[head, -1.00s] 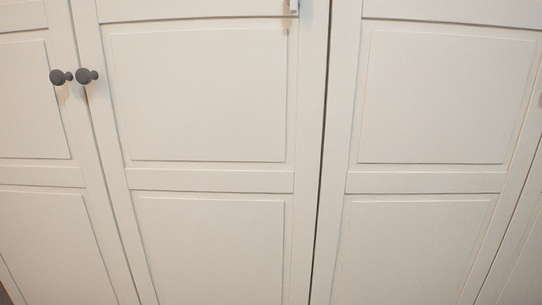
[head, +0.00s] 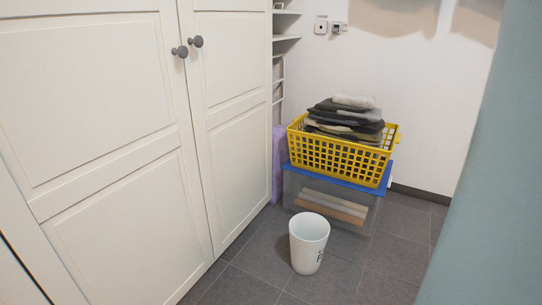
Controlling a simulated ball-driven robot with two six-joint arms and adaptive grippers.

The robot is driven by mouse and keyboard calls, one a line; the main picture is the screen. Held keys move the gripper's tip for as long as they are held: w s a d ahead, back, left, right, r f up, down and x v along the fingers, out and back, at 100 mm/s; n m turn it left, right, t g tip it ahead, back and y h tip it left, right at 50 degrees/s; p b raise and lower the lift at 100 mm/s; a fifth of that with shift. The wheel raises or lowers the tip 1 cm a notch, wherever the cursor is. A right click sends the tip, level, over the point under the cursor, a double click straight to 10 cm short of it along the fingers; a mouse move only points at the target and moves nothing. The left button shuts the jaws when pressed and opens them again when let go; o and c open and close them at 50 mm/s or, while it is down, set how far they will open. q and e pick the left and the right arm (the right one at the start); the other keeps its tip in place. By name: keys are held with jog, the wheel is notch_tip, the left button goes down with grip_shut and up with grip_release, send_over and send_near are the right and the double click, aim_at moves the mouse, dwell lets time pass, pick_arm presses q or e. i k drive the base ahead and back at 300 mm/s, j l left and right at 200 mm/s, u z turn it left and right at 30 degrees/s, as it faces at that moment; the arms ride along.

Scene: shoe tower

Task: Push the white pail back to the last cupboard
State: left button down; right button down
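The white pail (head: 306,252) stands upright on the grey tiled floor, right of centre in the head view. It is open at the top and has dark lettering low on its right side. The white cupboard (head: 95,130) with panelled doors fills the left of the view. The door nearest the pail (head: 238,130) is the far one, and the doors are shut. Neither of my grippers is in view.
A clear box with a blue lid (head: 378,188) stands behind the pail, with a yellow basket (head: 340,155) of folded clothes (head: 345,118) on it. A purple item (head: 278,165) is beside the cupboard's end. Tiled floor (head: 385,262) is free right of the pail.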

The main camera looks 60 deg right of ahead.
aim_at(309, 232)
jog(key=z, duration=2.15)
jog(key=u, duration=0.5)
jog(key=i+l+u, duration=0.15)
jog(key=l+u, duration=0.15)
jog(key=i+l+u, duration=0.15)
jog(key=l+u, duration=0.45)
jog(key=l, duration=0.2)
